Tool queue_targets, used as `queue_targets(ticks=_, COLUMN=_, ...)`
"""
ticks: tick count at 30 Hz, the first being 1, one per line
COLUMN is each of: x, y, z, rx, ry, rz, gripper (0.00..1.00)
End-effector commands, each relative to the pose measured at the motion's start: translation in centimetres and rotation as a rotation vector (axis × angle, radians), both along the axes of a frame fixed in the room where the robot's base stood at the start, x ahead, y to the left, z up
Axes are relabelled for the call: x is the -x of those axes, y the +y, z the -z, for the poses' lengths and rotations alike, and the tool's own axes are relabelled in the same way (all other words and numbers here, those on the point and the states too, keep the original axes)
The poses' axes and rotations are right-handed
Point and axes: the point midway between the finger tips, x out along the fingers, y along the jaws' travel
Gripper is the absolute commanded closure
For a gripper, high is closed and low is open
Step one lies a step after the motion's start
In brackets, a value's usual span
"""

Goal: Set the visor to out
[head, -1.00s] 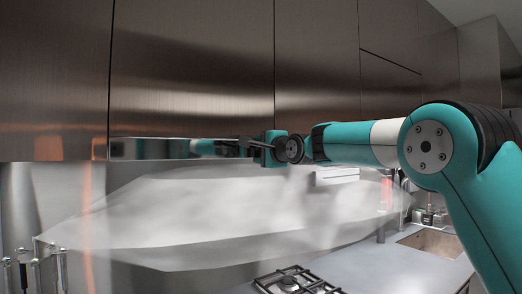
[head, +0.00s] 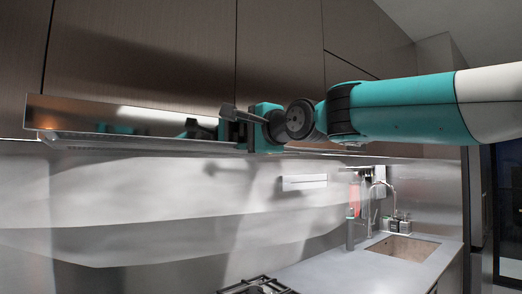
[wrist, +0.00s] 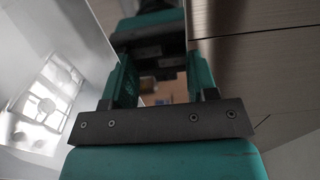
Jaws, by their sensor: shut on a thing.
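The visor (head: 130,121) is a long shiny metal strip at the bottom of the hood cabinet in the head view. It juts forward of the cabinet fronts, and a narrow strip of its underside shows. My gripper (head: 236,125) is at the visor's right end, shut on its edge. The exact contact is partly hidden by the fingers.
Tall metal cabinets (head: 140,55) rise above the visor. Below are a hob (head: 258,287), a grey worktop (head: 345,266) and a sink (head: 403,248) with a tap. A pale wall plate (head: 304,182) is on the backsplash. Space under the visor is clear.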

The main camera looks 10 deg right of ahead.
Motion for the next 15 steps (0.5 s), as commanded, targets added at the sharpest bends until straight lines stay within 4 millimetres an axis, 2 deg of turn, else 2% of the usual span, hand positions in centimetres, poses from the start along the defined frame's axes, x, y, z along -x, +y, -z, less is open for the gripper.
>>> queue_targets(ticks=1, x=0.7, y=-0.1, z=0.5, rx=0.001, ry=0.001, rz=-0.002, gripper=0.89)
queue_targets(ticks=6, x=2.0, y=-0.5, z=0.3, rx=0.002, ry=0.003, rz=-0.008, gripper=0.89)
queue_targets(ticks=15, x=2.4, y=-0.7, z=0.2, rx=0.003, ry=0.006, rz=-0.010, gripper=0.90)
